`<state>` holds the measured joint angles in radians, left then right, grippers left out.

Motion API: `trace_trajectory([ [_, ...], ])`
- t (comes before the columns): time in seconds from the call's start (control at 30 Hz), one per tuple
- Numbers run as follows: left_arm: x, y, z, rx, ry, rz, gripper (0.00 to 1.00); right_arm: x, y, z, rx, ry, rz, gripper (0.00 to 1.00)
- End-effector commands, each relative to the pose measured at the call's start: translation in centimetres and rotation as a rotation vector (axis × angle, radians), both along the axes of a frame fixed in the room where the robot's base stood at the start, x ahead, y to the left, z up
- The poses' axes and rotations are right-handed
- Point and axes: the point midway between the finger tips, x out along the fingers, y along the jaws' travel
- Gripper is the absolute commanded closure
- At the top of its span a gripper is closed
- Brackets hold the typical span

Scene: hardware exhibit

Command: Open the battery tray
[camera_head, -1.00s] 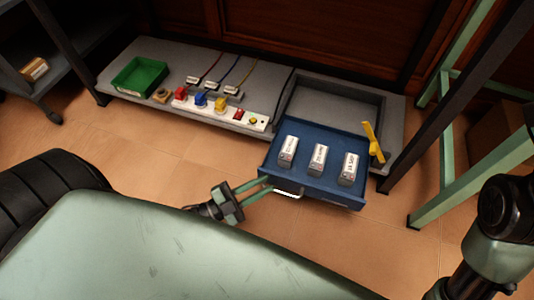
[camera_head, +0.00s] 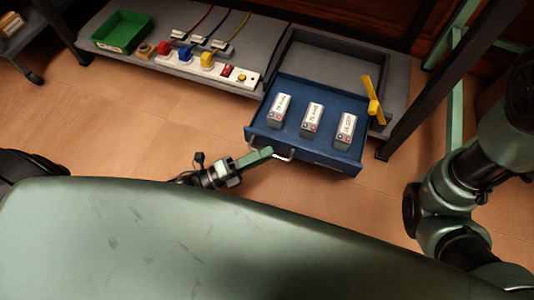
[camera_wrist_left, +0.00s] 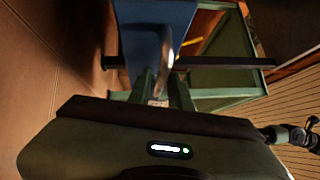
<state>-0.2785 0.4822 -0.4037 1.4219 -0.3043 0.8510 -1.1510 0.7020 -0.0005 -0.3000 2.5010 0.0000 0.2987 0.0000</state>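The blue battery tray (camera_head: 262,133) stands pulled out from the grey cabinet under the shelf, with three white labelled batteries (camera_head: 313,120) upright in it. Its curved metal handle (camera_head: 285,155) is on the front face. My left gripper (camera_head: 269,152) is at the handle's left part. In the left wrist view the handle (camera_wrist_left: 165,55) runs between the two green fingers (camera_wrist_left: 161,84), which look closed on it; the contact is partly hidden. The tray also shows there as a blue surface (camera_wrist_left: 140,35). My right arm shows at the right; its gripper is out of view.
A yellow lever (camera_head: 372,97) stands at the tray's right side. A green bin (camera_head: 121,33) and a white strip with coloured plugs (camera_head: 190,66) lie on the shelf to the left. A dark table leg (camera_head: 415,85) rises at the right.

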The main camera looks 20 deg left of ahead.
Motion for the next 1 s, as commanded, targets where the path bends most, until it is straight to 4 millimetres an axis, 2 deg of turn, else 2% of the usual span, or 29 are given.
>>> trace_trajectory([
  [0.13, 0.72, -0.76, 0.11, 0.000, -0.001, 0.000, 0.80, 0.04, 0.01, -0.48, 0.000, 0.001, 0.000, 0.58],
  [0.4, 0.81, -0.86, 0.20, 0.000, 0.001, 0.001, 0.80, 0.04, 0.01, -0.45, 0.000, 0.001, 0.000, 0.58],
  [0.47, 0.80, -0.86, 0.19, 0.000, 0.001, 0.001, 0.97, 0.02, 0.01, -0.45, 0.000, 0.000, 0.000, 0.58],
  [0.5, 0.80, -0.86, 0.19, 0.000, 0.001, 0.001, 1.00, 0.02, 0.02, -0.45, -0.001, 0.000, 0.000, 0.58],
  [1.0, 0.79, -0.82, 0.16, 0.000, 0.001, 0.001, 1.00, 0.00, 0.02, -0.46, -0.001, 0.000, 0.000, 0.58],
])
